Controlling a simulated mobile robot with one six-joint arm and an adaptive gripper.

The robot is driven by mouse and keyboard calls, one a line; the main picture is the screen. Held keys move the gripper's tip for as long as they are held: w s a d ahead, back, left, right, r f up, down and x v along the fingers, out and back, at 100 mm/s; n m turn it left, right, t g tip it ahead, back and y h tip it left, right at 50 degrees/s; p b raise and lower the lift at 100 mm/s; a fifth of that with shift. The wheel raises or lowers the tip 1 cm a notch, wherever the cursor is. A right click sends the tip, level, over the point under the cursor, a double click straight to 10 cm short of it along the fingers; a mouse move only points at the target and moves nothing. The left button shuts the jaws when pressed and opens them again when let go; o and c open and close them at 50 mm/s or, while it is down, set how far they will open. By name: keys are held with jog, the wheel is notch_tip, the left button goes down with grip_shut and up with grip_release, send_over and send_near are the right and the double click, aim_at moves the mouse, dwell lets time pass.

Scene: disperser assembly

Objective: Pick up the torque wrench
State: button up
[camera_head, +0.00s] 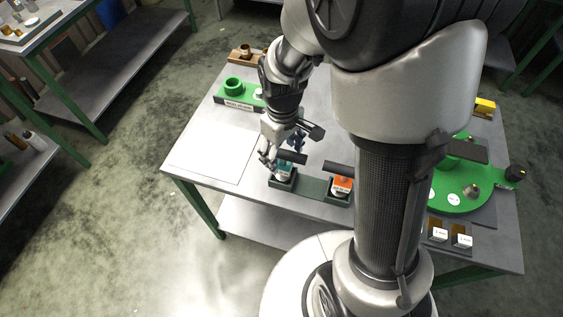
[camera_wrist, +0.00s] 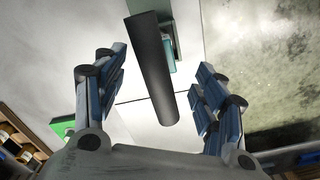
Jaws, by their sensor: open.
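A tool with a black cylindrical handle (camera_head: 292,157) and a teal body (camera_head: 284,170) stands at the left end of a dark green holder (camera_head: 313,187). A similar tool with an orange body (camera_head: 342,184) stands at the right end. I cannot tell from their labels which is the torque wrench. My gripper (camera_head: 284,148) is at the teal tool. In the wrist view the black handle (camera_wrist: 152,65) lies between the open fingers of my gripper (camera_wrist: 162,78), with gaps on both sides. The teal body (camera_wrist: 170,62) is partly hidden behind the handle.
A white sheet (camera_head: 212,150) lies on the grey table left of the holder. A green fixture (camera_head: 237,92) stands behind it. My arm hides the table's middle. A green round plate (camera_head: 465,190) and small labelled boxes (camera_head: 450,236) are at the right.

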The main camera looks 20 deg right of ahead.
aim_at(283, 165)
notch_tip(283, 165, down, 7)
jog(key=b, duration=0.3)
jog(key=shift+w+d+f, duration=0.1)
jog(key=shift+d+f, duration=0.05)
jog(key=shift+f, duration=0.05)
jog(key=shift+r, duration=0.1)
jog(key=c, duration=1.3)
